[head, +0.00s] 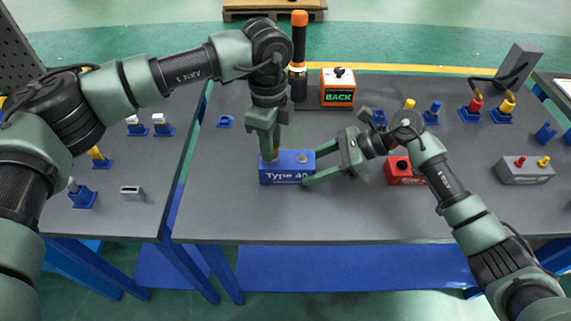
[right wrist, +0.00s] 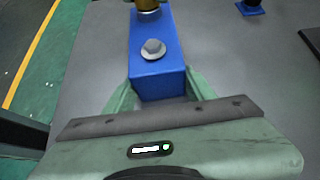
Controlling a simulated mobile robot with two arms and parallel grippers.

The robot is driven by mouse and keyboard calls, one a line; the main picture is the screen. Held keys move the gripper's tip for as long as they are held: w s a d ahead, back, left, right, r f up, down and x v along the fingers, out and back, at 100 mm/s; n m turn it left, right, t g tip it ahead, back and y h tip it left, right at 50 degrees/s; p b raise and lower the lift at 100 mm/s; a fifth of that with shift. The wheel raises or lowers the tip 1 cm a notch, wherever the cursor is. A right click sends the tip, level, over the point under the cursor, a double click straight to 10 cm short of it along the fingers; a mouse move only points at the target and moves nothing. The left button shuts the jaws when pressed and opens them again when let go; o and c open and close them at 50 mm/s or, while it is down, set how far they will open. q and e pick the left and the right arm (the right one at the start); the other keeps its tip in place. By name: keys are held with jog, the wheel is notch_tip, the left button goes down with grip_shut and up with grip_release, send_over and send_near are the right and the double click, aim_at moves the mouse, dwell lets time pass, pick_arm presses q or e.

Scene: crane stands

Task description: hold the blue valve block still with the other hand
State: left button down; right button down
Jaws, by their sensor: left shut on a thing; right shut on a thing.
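The blue valve block (head: 289,166), marked "Type 40", sits on the grey table. It carries a grey knob (right wrist: 153,49) on top, and a brass-coloured fitting (right wrist: 147,5) stands at its far end in the right wrist view. My right gripper (head: 309,168) is shut on the block's right end, one finger on each long side. My left gripper (head: 271,152) comes straight down over the block's left end and is shut on the brass-coloured fitting, which its fingers mostly hide.
A red block (head: 402,171) lies right of my right gripper. An orange box marked "BACK" (head: 338,88) and a black-and-orange post (head: 298,55) stand behind. A grey block with red and yellow knobs (head: 525,170) is at the right. The table front is clear.

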pick_arm(q)
jog(key=n, duration=0.5)
jog(key=shift+r, duration=0.1)
jog(key=c, duration=1)
grip_release()
jog(key=shift+c, duration=0.2)
jog(key=shift+c, duration=0.7)
